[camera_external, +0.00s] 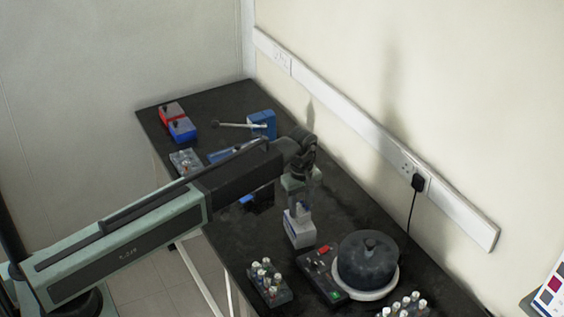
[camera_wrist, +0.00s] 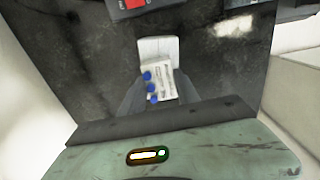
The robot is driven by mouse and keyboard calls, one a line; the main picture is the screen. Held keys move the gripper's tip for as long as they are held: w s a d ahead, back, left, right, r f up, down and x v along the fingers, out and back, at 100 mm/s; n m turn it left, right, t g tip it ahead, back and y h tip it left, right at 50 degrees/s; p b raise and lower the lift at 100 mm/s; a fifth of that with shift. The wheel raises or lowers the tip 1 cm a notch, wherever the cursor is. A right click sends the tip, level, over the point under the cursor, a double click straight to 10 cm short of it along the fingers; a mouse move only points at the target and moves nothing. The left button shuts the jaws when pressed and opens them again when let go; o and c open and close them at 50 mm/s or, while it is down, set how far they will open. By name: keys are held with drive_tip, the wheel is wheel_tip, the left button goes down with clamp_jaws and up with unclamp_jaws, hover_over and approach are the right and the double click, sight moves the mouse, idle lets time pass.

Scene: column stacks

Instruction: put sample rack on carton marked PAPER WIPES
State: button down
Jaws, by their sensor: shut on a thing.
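My gripper (camera_external: 302,198) points down over the bench and is shut on a small white rack with blue caps, which I take as the sample rack (camera_external: 302,211). In the wrist view the rack (camera_wrist: 162,84) sits between the fingers (camera_wrist: 158,88), with blue caps along its left side. Directly below it is a white carton (camera_external: 299,233) with a bluish lower edge; it also shows in the wrist view (camera_wrist: 157,46), just beyond the rack. Its lettering is not readable. I cannot tell whether the rack touches the carton top.
A dark round pot (camera_external: 367,262) on a pale base stands right of the carton, beside a control box (camera_external: 323,272) with a red switch. Vial holders stand at front (camera_external: 268,283) and right (camera_external: 405,306). A blue device (camera_external: 262,124) stands behind. The wall runs along the right.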

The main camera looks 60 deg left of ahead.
drive_tip(key=shift+f, duration=0.85)
drive_tip(key=shift+r, duration=0.25)
drive_tip(key=shift+f, duration=0.25)
drive_tip(key=c, duration=0.9)
unclamp_jaws()
drive_tip(key=shift+r, duration=0.1)
